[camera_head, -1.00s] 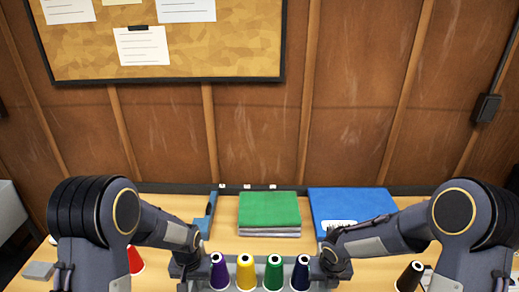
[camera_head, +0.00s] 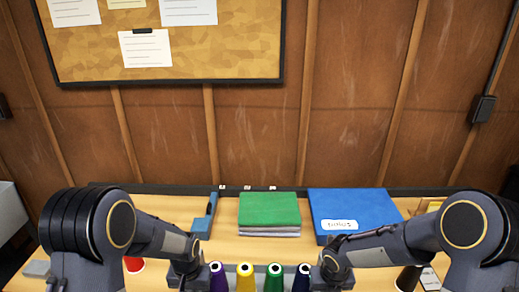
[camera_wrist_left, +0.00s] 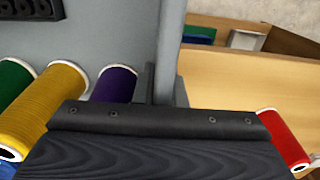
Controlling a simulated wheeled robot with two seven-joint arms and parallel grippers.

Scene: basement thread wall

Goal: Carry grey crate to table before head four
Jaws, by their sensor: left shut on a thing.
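The grey crate (camera_head: 261,269) is at the bottom edge of the head view, mostly cut off. A purple (camera_head: 217,277), a yellow (camera_head: 245,277), a green (camera_head: 274,277) and a navy thread cone (camera_head: 302,277) stand in a row in it. My left gripper (camera_head: 187,272) is at its left end. In the left wrist view the gripper (camera_wrist_left: 163,85) is shut on the crate's grey wall (camera_wrist_left: 125,25), beside the purple cone. My right gripper (camera_head: 333,270) is at the crate's right end; its fingertips are hidden.
A wooden table (camera_head: 165,208) lies ahead against the panelled wall. It bears green folded cloth (camera_head: 268,210), a blue box (camera_head: 350,207) and a blue-grey tool (camera_head: 204,216). A red cone (camera_head: 133,265) is left of the crate, a black cone (camera_head: 408,278) right.

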